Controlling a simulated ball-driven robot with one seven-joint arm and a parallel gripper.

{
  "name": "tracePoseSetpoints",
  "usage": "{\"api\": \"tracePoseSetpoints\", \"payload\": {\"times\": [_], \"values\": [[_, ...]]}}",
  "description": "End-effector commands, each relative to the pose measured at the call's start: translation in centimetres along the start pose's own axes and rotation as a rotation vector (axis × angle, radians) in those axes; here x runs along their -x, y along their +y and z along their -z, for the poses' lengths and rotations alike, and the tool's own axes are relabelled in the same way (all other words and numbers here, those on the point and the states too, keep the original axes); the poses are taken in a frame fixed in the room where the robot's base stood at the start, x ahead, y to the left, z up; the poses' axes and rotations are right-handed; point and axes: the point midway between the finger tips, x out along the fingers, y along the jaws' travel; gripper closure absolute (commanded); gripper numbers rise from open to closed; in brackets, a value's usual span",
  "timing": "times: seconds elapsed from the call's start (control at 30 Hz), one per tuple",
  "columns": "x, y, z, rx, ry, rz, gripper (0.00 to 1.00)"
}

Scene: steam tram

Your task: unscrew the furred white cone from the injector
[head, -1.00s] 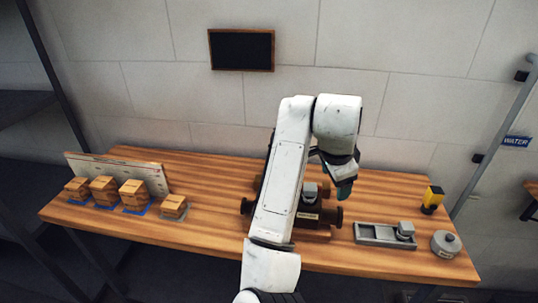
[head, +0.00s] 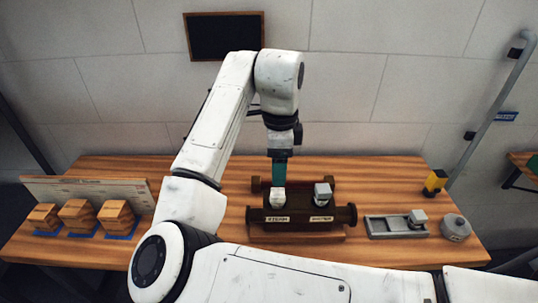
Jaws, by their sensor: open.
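The injector (head: 300,227) is a dark brown body lying across the middle of the bench, with a round flange at its right end. A whitish cone piece (head: 278,200) sits upright on its left part, above a label that seems to read STEAM. My gripper (head: 279,181) points straight down with teal fingers directly over the whitish piece. It is open; the fingertips are at or just above the piece's top, and contact is hard to tell. The cone's lower end is hidden in the injector.
Several wooden blocks (head: 78,215) and a board stand at left. A dark framed panel (head: 224,35) hangs behind.

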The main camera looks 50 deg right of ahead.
Motion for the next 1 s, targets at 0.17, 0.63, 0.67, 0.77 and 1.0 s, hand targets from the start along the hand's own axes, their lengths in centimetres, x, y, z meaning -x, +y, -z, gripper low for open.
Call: {"api": "tracePoseSetpoints", "payload": {"times": [0.17,0.63,0.67,0.77,1.0], "values": [[-2.6,0.1,0.2,0.001,0.006,-0.002,0.27],[-9.3,0.0,0.0,0.002,0.001,0.001,0.27],[-9.5,0.0,0.0,0.002,0.001,0.0,0.27],[-10.0,0.0,0.0,0.001,0.001,0.0,0.27],[-10.2,0.0,0.0,0.001,0.001,0.002,0.27]]}}
